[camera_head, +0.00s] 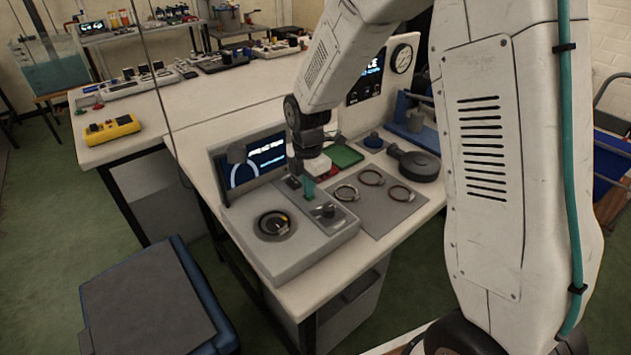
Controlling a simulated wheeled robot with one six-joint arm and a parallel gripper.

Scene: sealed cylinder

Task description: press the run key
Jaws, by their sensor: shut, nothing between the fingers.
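The grey console (290,255) stands on the near part of the white bench, with a tilted lit screen (262,160) at its back. A round dark well (274,225) is set in its top. A narrow panel with a dark knob (328,211) is to the right of the well. A small teal-green piece (309,190) shows at the panel's far end. My gripper (311,177) points down over that far end, shut and empty. I cannot tell whether it touches anything there. No key label is readable, and the run key cannot be singled out.
A grey mat (390,214) with several metal rings lies right of the console. A dark round pan-like object (415,165), a green tray (343,156) and a gauge (401,58) are behind. A blue-sided stool (150,300) stands at front left.

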